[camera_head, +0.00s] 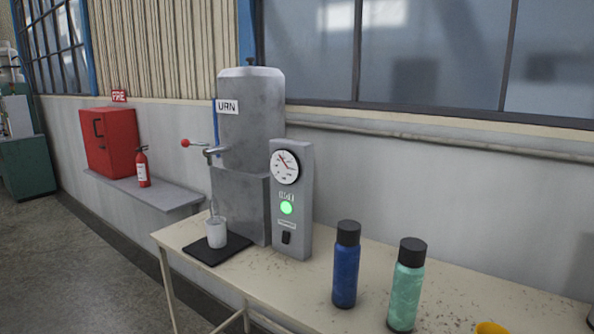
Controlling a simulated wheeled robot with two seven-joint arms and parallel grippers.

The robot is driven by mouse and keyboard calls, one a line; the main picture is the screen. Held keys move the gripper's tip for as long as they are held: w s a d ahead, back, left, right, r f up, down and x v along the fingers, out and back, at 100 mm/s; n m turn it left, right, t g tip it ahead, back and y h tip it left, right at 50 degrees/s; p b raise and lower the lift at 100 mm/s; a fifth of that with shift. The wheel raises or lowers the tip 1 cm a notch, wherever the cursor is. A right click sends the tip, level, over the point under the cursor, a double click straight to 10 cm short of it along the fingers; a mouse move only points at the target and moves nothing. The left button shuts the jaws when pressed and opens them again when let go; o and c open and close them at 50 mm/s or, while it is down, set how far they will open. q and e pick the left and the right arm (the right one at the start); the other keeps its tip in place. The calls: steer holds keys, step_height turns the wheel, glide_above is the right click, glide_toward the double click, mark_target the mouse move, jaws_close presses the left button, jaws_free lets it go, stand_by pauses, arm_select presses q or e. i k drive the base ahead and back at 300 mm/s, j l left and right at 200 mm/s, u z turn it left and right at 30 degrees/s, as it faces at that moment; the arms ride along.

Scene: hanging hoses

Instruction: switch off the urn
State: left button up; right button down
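The urn (249,125) is a tall grey metal tank with an "URN" label, standing at the left end of the table. Its tap (213,152) has a lever with a red knob (186,143) pointing left. A grey control box (305,215) stands against its right side, with a round dial (285,167), a lit green lamp (286,208) and a black switch (286,238) near the bottom. The switch is too small to read its position. A white cup (217,232) stands on a black mat (203,251) under the tap. Neither of my grippers is in view.
A blue bottle (346,268) and a green bottle (406,288) stand on the table (290,285) to the right of the control box. A yellow thing (491,327) shows at the bottom edge. A red cabinet (108,142) and a fire extinguisher (143,168) are on a shelf at left.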

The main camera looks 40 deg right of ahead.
mark_target(285, 236)
steer(key=z, duration=0.75)
